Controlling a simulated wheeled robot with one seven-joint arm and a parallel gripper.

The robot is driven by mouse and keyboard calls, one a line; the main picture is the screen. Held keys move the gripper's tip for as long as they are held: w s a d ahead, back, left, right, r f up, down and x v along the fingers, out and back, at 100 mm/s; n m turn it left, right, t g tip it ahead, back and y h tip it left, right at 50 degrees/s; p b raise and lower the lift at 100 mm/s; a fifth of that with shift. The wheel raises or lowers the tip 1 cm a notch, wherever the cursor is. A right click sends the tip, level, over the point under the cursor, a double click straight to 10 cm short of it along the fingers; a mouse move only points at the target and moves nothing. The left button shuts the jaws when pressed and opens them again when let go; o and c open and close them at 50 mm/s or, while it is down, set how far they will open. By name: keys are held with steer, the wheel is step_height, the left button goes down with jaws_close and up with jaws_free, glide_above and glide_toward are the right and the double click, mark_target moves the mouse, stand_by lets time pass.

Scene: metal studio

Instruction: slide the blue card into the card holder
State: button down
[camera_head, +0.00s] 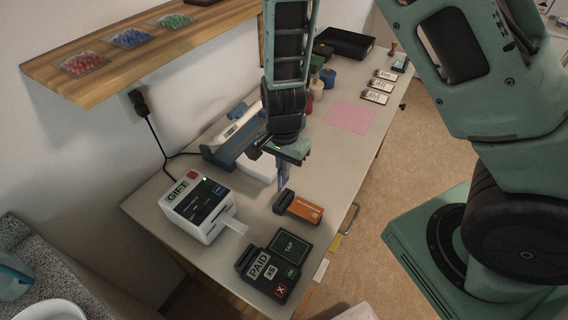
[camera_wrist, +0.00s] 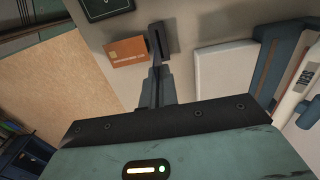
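I cannot make out a blue card. An orange card (camera_head: 305,209) lies on the table, its left end at a small dark slotted block (camera_head: 284,201) that looks like the card holder. In the wrist view the orange card (camera_wrist: 124,50) sits against the left side of the dark block (camera_wrist: 160,42). My gripper (camera_head: 282,183) points down just behind the block. Its fingers (camera_wrist: 156,72) look close together, with nothing clearly visible between them. In the wrist view their tips overlap the block's near end; I cannot tell whether they touch it.
A white GIFT machine (camera_head: 199,207) with a white card sticking out stands left. A dark PAID/TAP terminal (camera_head: 272,267) is at the front. A blue-and-white device (camera_head: 232,137) stands behind my gripper. A pink sheet (camera_head: 349,117) lies flat farther back. A shelf (camera_head: 135,52) overhangs the left wall side.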

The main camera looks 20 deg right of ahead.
mark_target(284, 180)
steer(key=shift+f+b, duration=2.55)
steer(key=shift+f, duration=0.1)
steer(key=shift+r, duration=0.1)
steer(key=shift+f+b, duration=0.75)
steer(key=shift+f, duration=0.8)
steer(key=c, duration=1.6)
jaws_free()
steer(key=shift+r, duration=0.1)
step_height(284, 180, up, 17)
steer(key=shift+r+p, duration=0.15)
steer(key=shift+p, duration=1.1)
